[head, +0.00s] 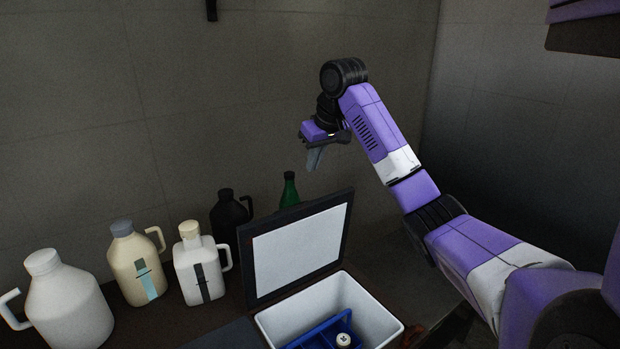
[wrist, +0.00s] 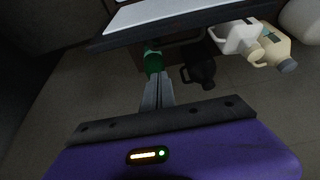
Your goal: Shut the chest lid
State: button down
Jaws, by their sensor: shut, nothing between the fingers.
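The chest (head: 382,312) is a white-lined box at the bottom of the head view. Its lid (head: 298,250), a pale panel in a dark frame, stands raised at the back of the chest, so the chest is open. In the wrist view the lid (wrist: 165,12) crosses the top of the picture. My gripper (head: 314,160) is shut and empty, pointing down, above and behind the raised lid and apart from it. Its fingers show together in the wrist view (wrist: 157,92).
A blue caddy (head: 322,330) and a white-capped item (head: 343,341) are inside the chest. A green bottle (head: 289,190) and black jug (head: 229,217) stand behind the lid. Cream jugs (head: 137,262) (head: 200,264) and a white jug (head: 66,305) stand left. Space above the chest is clear.

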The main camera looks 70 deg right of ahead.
jog(key=p+x, duration=0.1)
jog(key=x, duration=0.8)
jog(key=shift+w+d+f+p, duration=0.1)
jog(key=shift+w+f+p, duration=0.05)
jog(key=shift+f+p, duration=0.15)
jog(key=shift+s+a+p, duration=0.3)
jog(key=shift+s+a, duration=0.2)
jog(key=shift+s, duration=0.35)
jog(key=shift+s+a+p, duration=0.25)
jog(key=shift+s+a, duration=0.3)
jog(key=shift+s, duration=0.35)
jog(key=shift+f, duration=0.15)
